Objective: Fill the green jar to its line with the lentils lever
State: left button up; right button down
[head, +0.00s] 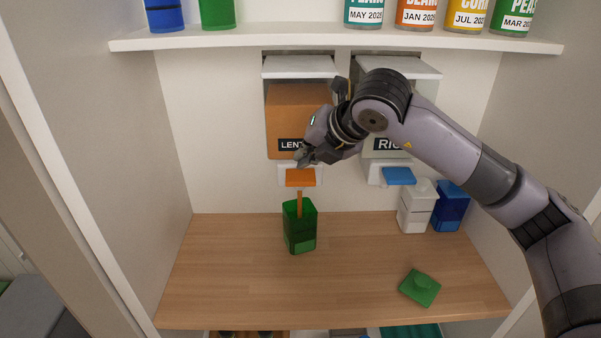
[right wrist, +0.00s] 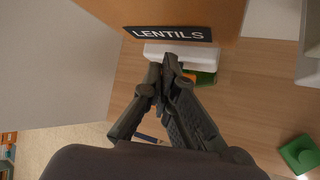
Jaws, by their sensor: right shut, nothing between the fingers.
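The lentils dispenser (head: 297,105) is an orange bin on the back wall, with its label partly hidden by my right gripper. Its orange lever (head: 300,177) sticks out below. A narrow orange stream (head: 299,203) runs from under the lever into the open green jar (head: 302,238). The jar stands upright on the counter; its fill level and line are not clear. My right gripper (head: 302,160) is shut and empty, its fingertips just above or at the lever; contact cannot be told. In the right wrist view the fingertips (right wrist: 172,62) partly cover the jar (right wrist: 206,78). My left gripper is out of view.
A rice dispenser (head: 388,147) with a blue lever (head: 398,176) is to the right, partly behind my arm. White (head: 415,208) and blue (head: 450,207) jars stand below it. A green lid (head: 420,288) lies front right. The counter's left side (head: 220,270) is clear.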

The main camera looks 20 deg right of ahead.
aim_at(304, 174)
jog(key=shift+r+p, duration=1.2)
jog(key=shift+r, duration=1.35)
jog(key=shift+f, duration=0.1)
